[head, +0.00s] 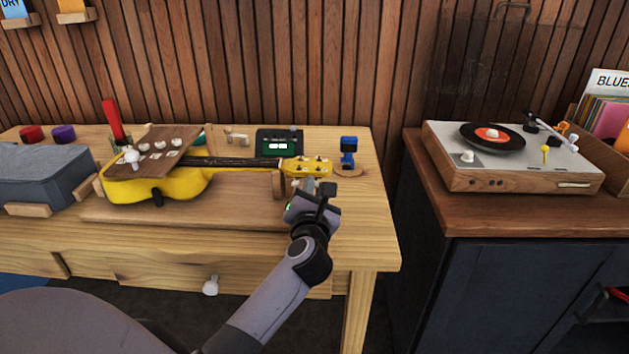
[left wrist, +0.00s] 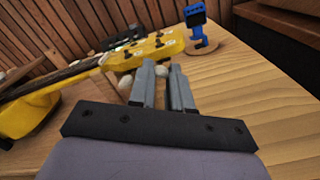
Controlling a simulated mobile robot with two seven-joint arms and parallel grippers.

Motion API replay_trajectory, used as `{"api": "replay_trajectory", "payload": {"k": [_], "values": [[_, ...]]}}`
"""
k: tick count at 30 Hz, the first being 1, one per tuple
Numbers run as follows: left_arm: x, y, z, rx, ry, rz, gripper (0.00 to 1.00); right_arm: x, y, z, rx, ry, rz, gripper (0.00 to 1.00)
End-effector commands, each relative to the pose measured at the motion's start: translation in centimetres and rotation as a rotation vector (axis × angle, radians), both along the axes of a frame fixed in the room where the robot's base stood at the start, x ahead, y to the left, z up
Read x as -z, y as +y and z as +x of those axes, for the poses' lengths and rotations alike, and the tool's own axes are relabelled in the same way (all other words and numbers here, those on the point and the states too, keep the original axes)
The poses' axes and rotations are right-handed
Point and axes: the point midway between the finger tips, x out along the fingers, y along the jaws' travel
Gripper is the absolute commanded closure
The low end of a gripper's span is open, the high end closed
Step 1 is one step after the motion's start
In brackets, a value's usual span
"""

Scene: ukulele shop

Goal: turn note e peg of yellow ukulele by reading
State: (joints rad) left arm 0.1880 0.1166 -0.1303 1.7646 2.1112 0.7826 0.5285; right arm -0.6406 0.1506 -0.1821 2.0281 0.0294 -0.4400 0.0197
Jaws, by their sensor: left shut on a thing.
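The yellow ukulele (head: 190,184) lies on its back on the workbench, its headstock (head: 308,167) pointing right. Its neck rests on a wooden support (head: 277,182). In the left wrist view the headstock (left wrist: 145,50) has pale round tuning pegs (left wrist: 125,83) along its near edge. My left gripper (head: 307,184) is at that near edge, shut on one peg, which its fingers partly hide; the fingers also show in the left wrist view (left wrist: 163,82). I cannot tell which note this peg carries. A dark tuner box (head: 279,143) stands behind the neck; its lit display is too small to read.
A blue clip-like device (head: 348,150) on a round wooden base stands right of the headstock. A grey case (head: 40,172) sits at left. A record player (head: 510,160) is on the right cabinet.

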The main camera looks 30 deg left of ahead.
Motion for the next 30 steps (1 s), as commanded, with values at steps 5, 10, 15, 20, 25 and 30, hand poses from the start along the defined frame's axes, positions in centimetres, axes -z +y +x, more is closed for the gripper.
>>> {"api": "replay_trajectory", "payload": {"k": [5,10,15,20,25,30], "values": [[0.1,0.0,0.0,0.000,0.010,0.012,1.00,0.3,-0.2,-0.1,0.003,0.004,-0.006,1.00],[0.1,0.0,0.0,0.000,0.010,0.012,1.00,0.4,-0.3,-0.1,0.004,0.004,-0.007,1.00],[0.1,0.0,0.0,0.000,0.009,0.011,0.70,0.3,-0.3,-0.1,0.004,0.003,-0.007,1.00],[0.1,0.0,0.0,0.000,0.008,0.010,0.70,0.2,-0.3,0.0,0.005,0.001,-0.005,1.00],[0.1,-0.2,-0.2,0.000,0.008,0.010,0.70,0.1,-0.3,0.0,0.006,0.000,-0.004,1.00],[0.1,-1.2,-1.9,0.001,0.008,0.009,0.70,0.0,-0.2,0.0,0.008,0.000,-0.002,1.00]]}}
